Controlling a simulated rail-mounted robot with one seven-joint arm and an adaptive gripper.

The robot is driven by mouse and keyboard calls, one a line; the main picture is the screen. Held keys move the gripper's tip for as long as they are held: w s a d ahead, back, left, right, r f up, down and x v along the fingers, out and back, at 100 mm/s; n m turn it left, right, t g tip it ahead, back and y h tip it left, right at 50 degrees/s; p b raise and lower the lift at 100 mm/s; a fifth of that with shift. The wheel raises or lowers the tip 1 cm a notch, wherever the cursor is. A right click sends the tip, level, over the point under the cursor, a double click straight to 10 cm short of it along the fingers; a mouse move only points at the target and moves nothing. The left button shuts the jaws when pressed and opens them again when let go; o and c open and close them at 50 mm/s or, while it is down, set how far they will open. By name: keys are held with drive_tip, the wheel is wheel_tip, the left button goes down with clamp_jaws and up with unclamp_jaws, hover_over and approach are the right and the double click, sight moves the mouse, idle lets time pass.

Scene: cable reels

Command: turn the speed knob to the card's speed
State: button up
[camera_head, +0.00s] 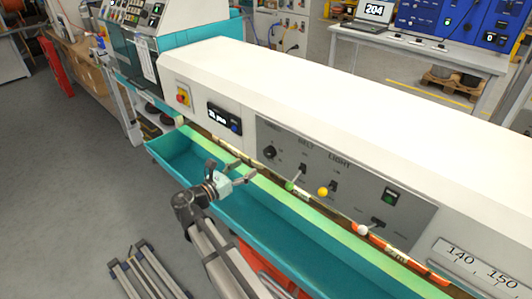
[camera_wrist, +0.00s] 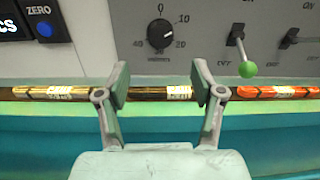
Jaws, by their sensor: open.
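The speed knob is a round black dial (camera_wrist: 160,34) on the grey control panel, straight ahead of my gripper in the wrist view. Numbers including 10, 20 and 40 ring it. Its exact setting is hard to read. In the head view the knob (camera_head: 269,152) is at the panel's left end. My gripper (camera_wrist: 160,88) is open and empty, its two fingers apart below the knob and not touching it. In the head view my gripper (camera_head: 240,172) is in front of the panel's lower left. I cannot make out a card giving a speed.
A green-balled lever (camera_wrist: 247,69) sticks out right of the knob. Yellow-balled (camera_head: 323,191) and white-balled (camera_head: 362,230) levers are further right. A teal trough (camera_head: 180,158) runs below the panel. A display box with a blue ZERO button (camera_wrist: 44,30) is at left.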

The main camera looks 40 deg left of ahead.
sight(267, 154)
drive_tip(key=w+p, duration=0.1)
drive_tip(key=w, duration=0.2)
drive_tip(key=w+d, duration=0.1)
drive_tip(key=w, duration=0.3)
drive_tip(key=w+p, duration=0.1)
drive_tip(key=w, duration=0.2)
drive_tip(key=shift+w+d+p, duration=0.15)
drive_tip(key=shift+w+p, duration=0.05)
drive_tip(key=shift+p, duration=0.15)
drive_tip(key=c, duration=1.1)
